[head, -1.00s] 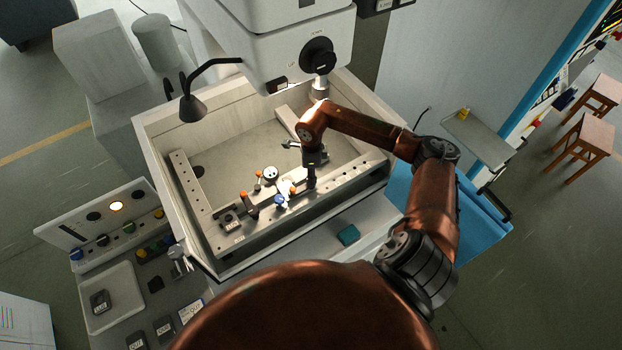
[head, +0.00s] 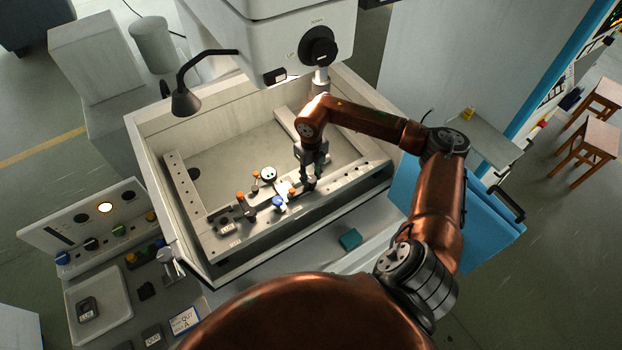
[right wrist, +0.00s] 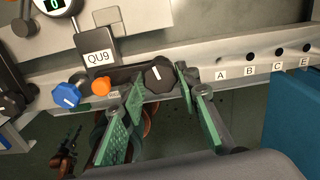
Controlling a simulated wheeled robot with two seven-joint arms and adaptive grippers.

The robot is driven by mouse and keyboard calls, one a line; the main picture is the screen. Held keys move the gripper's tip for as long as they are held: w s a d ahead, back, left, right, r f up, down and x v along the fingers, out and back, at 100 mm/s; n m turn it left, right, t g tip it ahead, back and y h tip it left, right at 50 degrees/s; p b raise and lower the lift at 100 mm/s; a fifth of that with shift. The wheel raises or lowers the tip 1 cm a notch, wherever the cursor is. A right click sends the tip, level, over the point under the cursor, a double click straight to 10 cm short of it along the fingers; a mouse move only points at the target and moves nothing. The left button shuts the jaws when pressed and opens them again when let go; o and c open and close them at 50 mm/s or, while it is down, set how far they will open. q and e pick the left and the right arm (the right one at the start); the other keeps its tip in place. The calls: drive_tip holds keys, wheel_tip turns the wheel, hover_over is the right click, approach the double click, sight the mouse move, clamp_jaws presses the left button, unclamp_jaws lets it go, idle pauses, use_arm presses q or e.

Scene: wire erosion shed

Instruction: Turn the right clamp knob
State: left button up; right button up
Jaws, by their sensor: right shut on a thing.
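The right clamp knob (right wrist: 158,74) is black with a white mark line and sits on the front rail of the work tank. In the right wrist view it lies between the green-padded fingers of my right gripper (right wrist: 160,82), which is shut on it. In the head view my right gripper (head: 311,176) points down onto the right part of the front rail, with the black knob (head: 311,184) at its tips. A blue knob (right wrist: 70,95) with a white mark and a small orange knob (right wrist: 101,86) are to its left. My left gripper is not in view.
The pale tank (head: 150,125) has raised walls around the rail. A round dial gauge (head: 268,174) and a QU9 label (right wrist: 98,57) are close by. A black lamp (head: 186,102) hangs over the left. A teal block (head: 350,239) lies on the front ledge.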

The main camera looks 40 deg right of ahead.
sight(311, 179)
drive_tip(key=m+b, duration=0.1)
drive_tip(key=m, duration=0.2)
drive_tip(key=shift+m, duration=0.3)
drive_tip(key=shift+m+b, duration=0.65)
drive_tip(key=shift+m, duration=1.05)
drive_tip(key=shift+w, duration=0.1)
drive_tip(key=o, duration=1.1)
drive_tip(key=shift+o, duration=0.2)
drive_tip(key=shift+r, duration=0.15)
wheel_tip(311, 179, up, 7)
drive_tip(key=shift+r, duration=0.15)
